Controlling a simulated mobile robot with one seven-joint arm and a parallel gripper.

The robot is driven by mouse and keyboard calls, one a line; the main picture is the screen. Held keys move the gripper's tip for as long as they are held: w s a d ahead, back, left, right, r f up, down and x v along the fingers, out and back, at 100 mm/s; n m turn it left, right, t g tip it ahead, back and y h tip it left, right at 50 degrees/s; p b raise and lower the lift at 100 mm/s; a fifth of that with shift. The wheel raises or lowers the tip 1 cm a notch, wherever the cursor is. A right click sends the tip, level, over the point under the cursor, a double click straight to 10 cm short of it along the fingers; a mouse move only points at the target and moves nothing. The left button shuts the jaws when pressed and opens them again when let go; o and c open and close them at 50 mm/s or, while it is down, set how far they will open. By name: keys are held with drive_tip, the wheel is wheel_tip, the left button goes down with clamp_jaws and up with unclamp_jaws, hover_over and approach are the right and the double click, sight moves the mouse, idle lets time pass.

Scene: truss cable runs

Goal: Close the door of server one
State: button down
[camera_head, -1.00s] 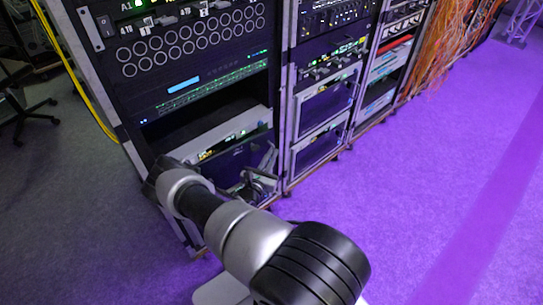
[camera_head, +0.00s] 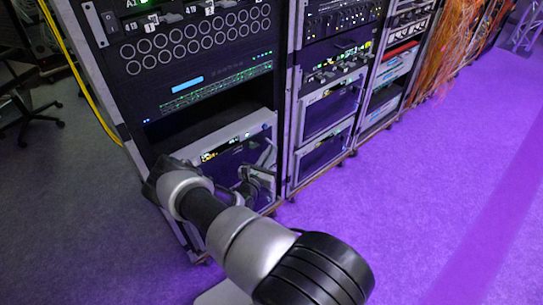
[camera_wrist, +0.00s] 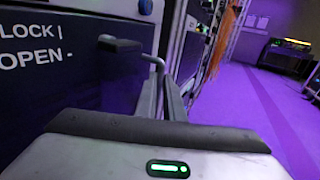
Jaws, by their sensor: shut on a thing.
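Server one appears to be the grey-framed unit (camera_head: 238,130) low in the left rack, with small lit displays on its front. Its dark blue door (camera_head: 222,163) shows beneath, partly hidden by my arm. The wrist view shows the door (camera_wrist: 60,85) close up at left, with "LOCK" and "OPEN" lettering and a black lever (camera_wrist: 119,43). A thin bent grey handle (camera_wrist: 155,62) runs down between my fingers. My gripper (camera_head: 262,170) is at the door's right side, and its fingers (camera_wrist: 163,98) are shut on this handle. I cannot tell whether the door is fully flush.
A second rack with grey-framed units (camera_head: 328,110) stands directly right of server one. A yellow cable (camera_head: 75,75) hangs at the left, near an office chair (camera_head: 25,105). Orange cables (camera_head: 450,45) hang farther right. The purple-lit floor (camera_head: 430,190) is clear.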

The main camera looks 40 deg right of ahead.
drive_tip(key=c, duration=1.9)
unclamp_jaws()
drive_tip(key=shift+w, duration=0.25)
drive_tip(key=shift+o, duration=0.2)
drive_tip(key=shift+s, duration=0.1)
drive_tip(key=p+v, duration=0.2)
drive_tip(key=v, duration=1.5)
drive_tip(key=shift+a, duration=0.1)
